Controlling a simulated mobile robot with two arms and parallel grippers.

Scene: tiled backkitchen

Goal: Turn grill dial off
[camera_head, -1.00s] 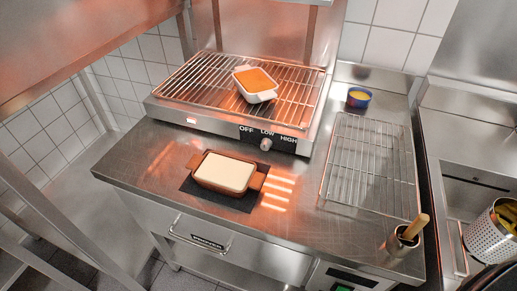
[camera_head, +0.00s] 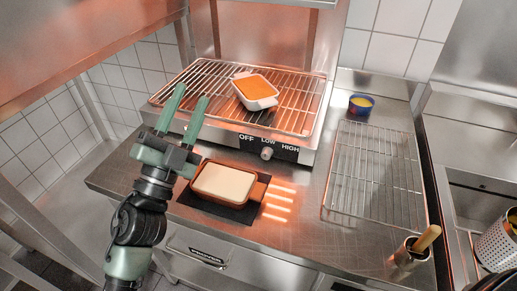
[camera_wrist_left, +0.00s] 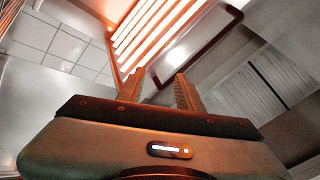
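The grill dial (camera_head: 267,153) is a small pale knob on the black front panel (camera_head: 284,152) of the grill, under the words OFF, LOW and HIGH. The heat glow is on over the grill rack (camera_head: 200,92). My left gripper (camera_head: 187,105) is left of the dial, in front of the grill's left part, with its two fingers apart and nothing between them. Its open fingers also show in the left wrist view (camera_wrist_left: 158,92), below glowing orange bars (camera_wrist_left: 150,30). The dial is apart from the gripper. My right gripper is not in view.
A white dish with orange food (camera_head: 255,91) stands on the rack. A brown dish with pale filling (camera_head: 224,183) sits on a dark mat (camera_head: 235,214) close to my left gripper. A wire rack (camera_head: 375,180), small blue bowl (camera_head: 361,103) and utensil pot (camera_head: 408,258) are at right.

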